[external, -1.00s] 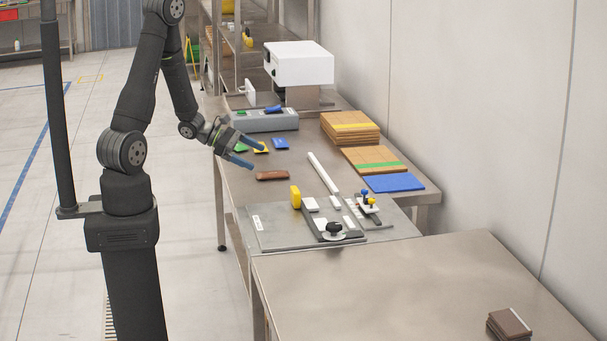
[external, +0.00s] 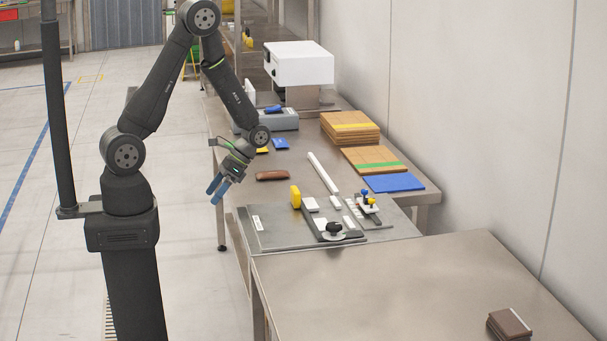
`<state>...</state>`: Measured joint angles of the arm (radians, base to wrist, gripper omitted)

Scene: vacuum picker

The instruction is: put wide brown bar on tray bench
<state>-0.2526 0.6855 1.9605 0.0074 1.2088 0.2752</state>
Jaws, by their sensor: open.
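A brown bar (external: 272,175) lies flat on the long metal bench (external: 240,185), near its left edge. My gripper (external: 214,194) is open and empty, with its blue fingers pointing down and to the left. It hangs to the left of the brown bar, apart from it, and appears at or just beyond the bench's left edge. A nearer metal bench (external: 390,275) stands at the front right, mostly bare. A small stack of dark brown pieces (external: 508,325) sits at its front right. No tray is clearly visible on it.
A grey plate with a fixture (external: 335,229) and a yellow block (external: 295,197) lies in front of the brown bar. A white rod (external: 323,173) is to its right. Wooden boards (external: 350,130), a blue sheet (external: 394,183) and a white machine (external: 299,64) stand farther back.

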